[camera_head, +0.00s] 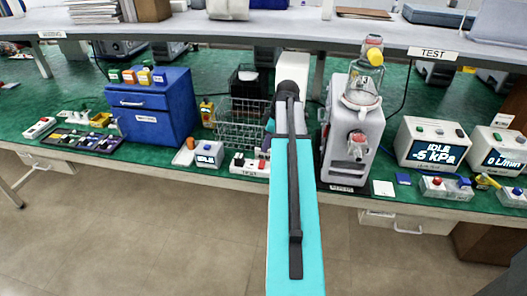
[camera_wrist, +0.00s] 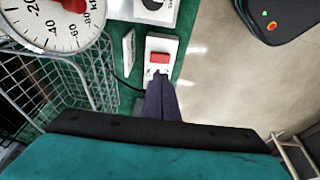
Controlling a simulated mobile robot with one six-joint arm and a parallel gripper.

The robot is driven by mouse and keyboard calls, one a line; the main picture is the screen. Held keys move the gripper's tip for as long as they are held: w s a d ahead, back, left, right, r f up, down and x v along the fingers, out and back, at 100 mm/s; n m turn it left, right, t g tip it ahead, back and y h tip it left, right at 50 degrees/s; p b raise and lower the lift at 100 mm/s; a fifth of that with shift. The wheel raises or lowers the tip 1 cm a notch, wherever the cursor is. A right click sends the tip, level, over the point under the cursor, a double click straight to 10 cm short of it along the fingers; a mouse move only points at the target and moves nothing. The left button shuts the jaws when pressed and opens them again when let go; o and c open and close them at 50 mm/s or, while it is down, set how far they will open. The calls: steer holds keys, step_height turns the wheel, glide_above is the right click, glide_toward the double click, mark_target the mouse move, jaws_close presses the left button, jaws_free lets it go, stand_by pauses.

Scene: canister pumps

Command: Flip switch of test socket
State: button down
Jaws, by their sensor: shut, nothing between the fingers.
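The white test socket (camera_wrist: 172,46) lies on the green bench mat in the wrist view, with a red switch (camera_wrist: 159,58) on its top face. My gripper (camera_wrist: 160,76) is shut and empty, its dark fingertips at the socket just below the red switch. Whether they touch it cannot be told. The fingers cover the lower part of the socket. In the head view a white socket box with red parts (camera_head: 248,165) sits at the bench's front edge, partly behind my teal arm. My gripper is hidden there.
A wire basket (camera_wrist: 98,75) stands close left of the fingers, with a round gauge (camera_wrist: 45,22) above it. A canister pump (camera_head: 350,140) stands right of my arm; a blue cabinet (camera_head: 155,110) is at left. Open floor lies beyond the bench edge.

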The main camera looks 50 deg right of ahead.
steer(key=b+v, duration=0.1)
steer(key=v, duration=0.5)
steer(key=shift+d+r, duration=0.2)
steer(key=shift+r, duration=0.15)
steer(key=w+a+f+m+g+y, duration=0.1)
steer(key=a+f+m+g, duration=0.1)
steer(key=a+f, duration=1.2)
steer(key=w+a+f+m+g, duration=0.1)
steer(key=a+f+g, duration=0.1)
steer(key=a+f, duration=1.15)
steer(key=s+a+f+m+g+h, duration=0.1)
steer(key=s+a+f+g, duration=0.1)
steer(key=s+a+f, duration=0.7)
steer(key=s+a+f+m+g+h, duration=0.1)
steer(key=s+a+f+m+g, duration=0.1)
steer(key=s+a+f, duration=0.7)
steer(key=s+f+g, duration=0.1)
steer(key=s+f, duration=0.4)
steer(key=f, duration=0.1)
steer(key=shift+s+a+f, duration=0.2)
steer(key=shift+s+a, duration=0.05)
steer(key=shift+s, duration=0.05)
steer(key=shift+s, duration=0.1)
